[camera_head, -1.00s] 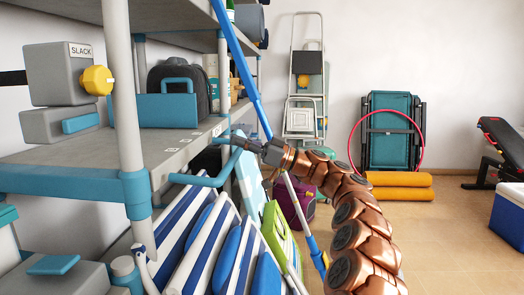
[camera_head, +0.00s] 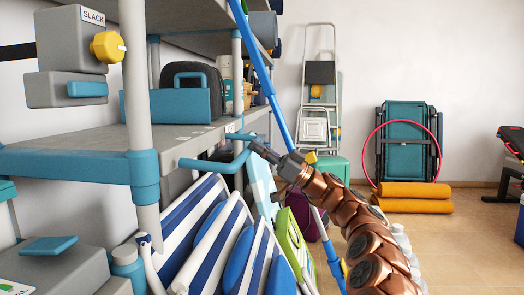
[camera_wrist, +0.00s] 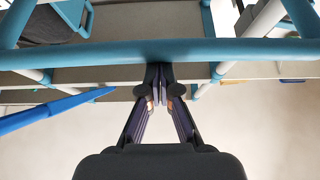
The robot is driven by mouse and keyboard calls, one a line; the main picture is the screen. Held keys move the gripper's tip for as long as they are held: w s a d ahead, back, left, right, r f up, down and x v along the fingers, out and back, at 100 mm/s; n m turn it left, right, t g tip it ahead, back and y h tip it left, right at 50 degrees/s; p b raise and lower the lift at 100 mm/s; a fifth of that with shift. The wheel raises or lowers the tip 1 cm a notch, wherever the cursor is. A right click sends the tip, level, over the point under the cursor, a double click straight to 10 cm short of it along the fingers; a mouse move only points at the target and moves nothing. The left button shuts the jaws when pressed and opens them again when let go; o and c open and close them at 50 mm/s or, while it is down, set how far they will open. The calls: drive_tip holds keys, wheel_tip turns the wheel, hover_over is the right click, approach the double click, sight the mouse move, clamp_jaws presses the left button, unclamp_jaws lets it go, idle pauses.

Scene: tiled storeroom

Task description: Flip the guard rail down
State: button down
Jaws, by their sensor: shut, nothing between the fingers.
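The guard rail is a teal U-shaped bar (camera_head: 208,166) at the front of the middle shelf (camera_head: 70,140). In the head view it juts outward from the shelf edge, roughly level with the shelf board. In the wrist view a long teal bar (camera_wrist: 90,55), seemingly the rail, crosses the whole picture. My gripper (camera_head: 256,148) is shut and empty at the rail's far corner. In the wrist view its fingertips (camera_wrist: 160,72) meet at the bar's lower edge; I cannot tell whether they touch it.
A slanting blue pole (camera_head: 268,85) stands close to my gripper. Striped boards (camera_head: 205,235) lean below the rail. Open floor (camera_head: 470,245) lies to the right.

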drive_tip(key=shift+w+a+f, duration=0.1)
drive_tip(key=shift+a+f, duration=0.05)
drive_tip(key=shift+f, duration=0.25)
wheel_tip(320, 180, up, 5)
drive_tip(key=d+p, duration=0.2)
drive_tip(key=p, duration=0.1)
drive_tip(key=f+p+v, duration=0.1)
drive_tip(key=v, duration=0.8)
drive_tip(key=shift+s+f+p, duration=0.25)
drive_tip(key=shift+f+p, duration=0.05)
drive_tip(key=shift+a+r, duration=0.1)
